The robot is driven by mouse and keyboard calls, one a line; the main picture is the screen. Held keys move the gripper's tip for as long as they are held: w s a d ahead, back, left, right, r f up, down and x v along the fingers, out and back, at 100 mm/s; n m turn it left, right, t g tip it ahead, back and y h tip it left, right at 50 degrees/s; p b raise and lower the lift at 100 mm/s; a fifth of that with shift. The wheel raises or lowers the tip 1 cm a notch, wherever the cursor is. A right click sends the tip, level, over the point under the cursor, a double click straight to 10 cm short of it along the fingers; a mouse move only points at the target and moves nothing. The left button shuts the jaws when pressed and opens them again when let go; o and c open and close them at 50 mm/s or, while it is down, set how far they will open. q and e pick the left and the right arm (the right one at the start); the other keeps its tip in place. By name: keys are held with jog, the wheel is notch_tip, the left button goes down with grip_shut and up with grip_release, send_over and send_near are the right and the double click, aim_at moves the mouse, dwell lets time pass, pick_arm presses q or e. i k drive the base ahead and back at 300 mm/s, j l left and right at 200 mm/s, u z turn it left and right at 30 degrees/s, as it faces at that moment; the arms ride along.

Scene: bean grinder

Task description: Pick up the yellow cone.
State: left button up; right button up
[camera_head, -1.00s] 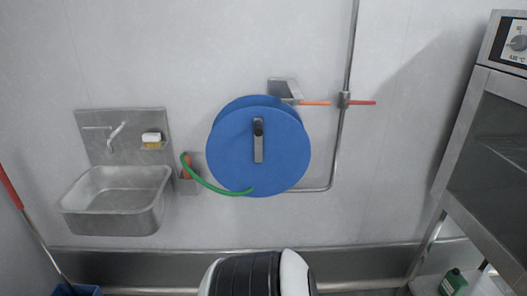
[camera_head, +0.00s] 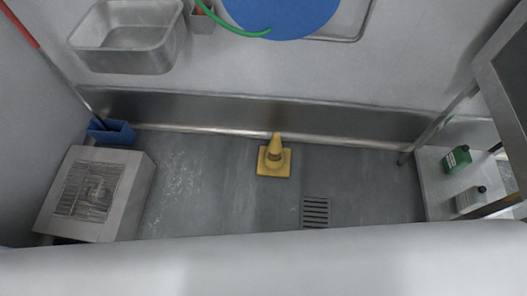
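The yellow cone (camera_head: 274,156) stands upright on the grey floor, near the back wall and close to the middle of the view. It has a square yellow base and a darker patch low on its front. Nothing touches it. Neither of my grippers shows in the head view. A broad white surface across the bottom of the view hides the floor nearest to me.
A grey box (camera_head: 95,192) with a grille stands at left, by a blue bucket (camera_head: 111,131). A metal sink (camera_head: 128,36) hangs above. A floor drain (camera_head: 316,212) lies right of the cone. A shelf (camera_head: 437,178) with bottles stands at right. Floor around the cone is clear.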

aim_at(274, 160)
jog(key=z, duration=0.3)
jog(key=i+j+z, duration=0.35)
jog(key=i+j, duration=0.15)
jog(key=j, duration=0.2)
